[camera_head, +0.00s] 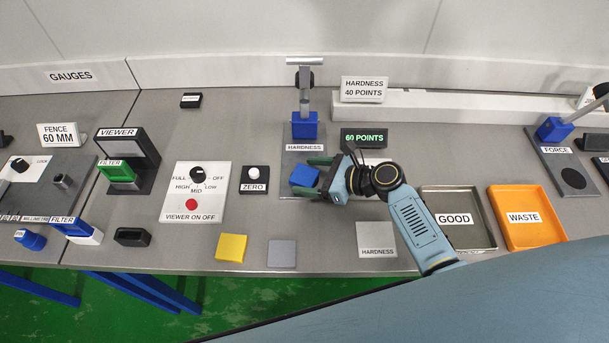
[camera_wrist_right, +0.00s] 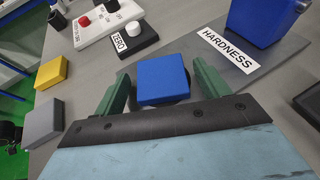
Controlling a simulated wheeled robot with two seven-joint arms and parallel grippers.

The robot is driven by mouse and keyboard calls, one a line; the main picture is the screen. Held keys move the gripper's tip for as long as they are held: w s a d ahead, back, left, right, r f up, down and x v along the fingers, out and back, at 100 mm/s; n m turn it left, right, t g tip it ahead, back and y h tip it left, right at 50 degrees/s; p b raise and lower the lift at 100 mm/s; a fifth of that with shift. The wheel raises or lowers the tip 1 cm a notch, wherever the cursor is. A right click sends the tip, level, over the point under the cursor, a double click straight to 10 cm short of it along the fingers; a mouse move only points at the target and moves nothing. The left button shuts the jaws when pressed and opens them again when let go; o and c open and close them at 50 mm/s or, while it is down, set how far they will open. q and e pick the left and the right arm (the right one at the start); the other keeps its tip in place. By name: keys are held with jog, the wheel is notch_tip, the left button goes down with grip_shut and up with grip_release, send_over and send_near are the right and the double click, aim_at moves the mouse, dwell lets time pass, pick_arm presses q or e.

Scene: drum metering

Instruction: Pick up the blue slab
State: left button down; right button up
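The blue slab (camera_head: 304,176) is at the front part of the hardness gauge's grey base plate (camera_head: 290,136). In the right wrist view the blue slab (camera_wrist_right: 162,79) lies between the two green fingers of my right gripper (camera_wrist_right: 160,88). In the head view my right gripper (camera_head: 312,176) reaches in from the right, with one finger behind the slab and one in front. The fingers are open, with small gaps beside the slab. I cannot tell if the slab touches the plate fully. My left gripper is not in view.
The blue gauge head (camera_head: 304,128) stands behind the slab. The zero button box (camera_head: 255,178) is to the left. A yellow slab (camera_head: 232,248) and a grey slab (camera_head: 282,253) lie in front. The good tray (camera_head: 480,230) and orange waste tray (camera_head: 545,240) are right.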

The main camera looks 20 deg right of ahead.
jog(key=c, duration=1)
